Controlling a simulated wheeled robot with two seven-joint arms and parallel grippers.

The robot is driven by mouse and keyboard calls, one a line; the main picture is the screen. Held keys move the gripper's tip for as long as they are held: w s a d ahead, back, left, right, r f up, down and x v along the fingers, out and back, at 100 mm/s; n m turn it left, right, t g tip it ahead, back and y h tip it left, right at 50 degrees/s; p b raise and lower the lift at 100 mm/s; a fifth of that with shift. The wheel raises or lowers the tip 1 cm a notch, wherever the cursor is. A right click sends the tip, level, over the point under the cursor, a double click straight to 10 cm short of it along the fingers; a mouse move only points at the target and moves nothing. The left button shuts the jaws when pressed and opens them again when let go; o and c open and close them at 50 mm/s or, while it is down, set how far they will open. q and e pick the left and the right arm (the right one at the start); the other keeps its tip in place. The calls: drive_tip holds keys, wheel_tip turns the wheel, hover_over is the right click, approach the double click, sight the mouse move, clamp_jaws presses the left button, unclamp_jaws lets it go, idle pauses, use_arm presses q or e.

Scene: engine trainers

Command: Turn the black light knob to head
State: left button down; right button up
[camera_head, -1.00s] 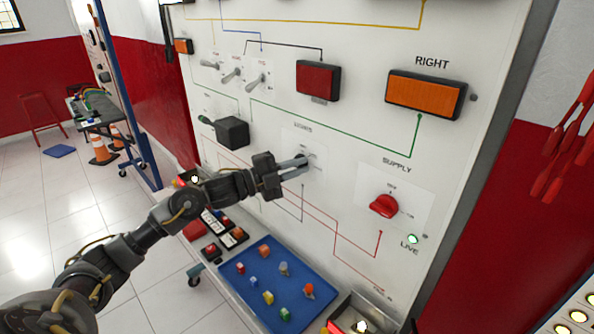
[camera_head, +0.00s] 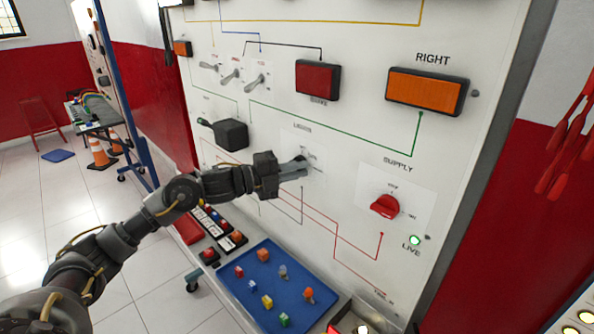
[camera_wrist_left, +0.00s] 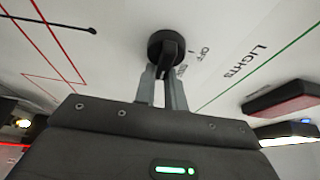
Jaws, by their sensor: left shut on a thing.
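The black light knob (camera_wrist_left: 168,48) is a round dial with a raised grip bar, on the white panel under the LIGHTS label (camera_wrist_left: 246,61). In the wrist view its bar runs roughly up and down the picture, and OFF is printed to its right, with a second word partly covered. My left gripper (camera_wrist_left: 163,86) is shut on the bar, one grey finger on each side. In the head view my left gripper (camera_head: 303,168) reaches the panel from the left, and its fingers hide most of the knob. My right gripper is not in view.
A red SUPPLY knob (camera_head: 384,206) sits to the right, above a lit green LIVE lamp (camera_head: 414,240). A black box with a lever (camera_head: 232,134) juts out at upper left of the gripper. A blue tray (camera_head: 275,308) with several small coloured pieces lies below.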

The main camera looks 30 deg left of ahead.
use_arm(q)
drive_tip(key=shift+w+a+r, duration=0.15)
drive_tip(key=shift+a, duration=0.15)
drive_tip(key=c, duration=1.5)
unclamp_jaws()
drive_tip(key=shift+o, duration=0.2)
drive_tip(key=shift+w+a+f, duration=0.15)
drive_tip(key=shift+f, duration=0.1)
drive_tip(key=b+v, duration=0.4)
drive_tip(key=v, duration=0.6)
drive_tip(key=shift+s, duration=0.5)
drive_tip(key=shift+r, duration=0.1)
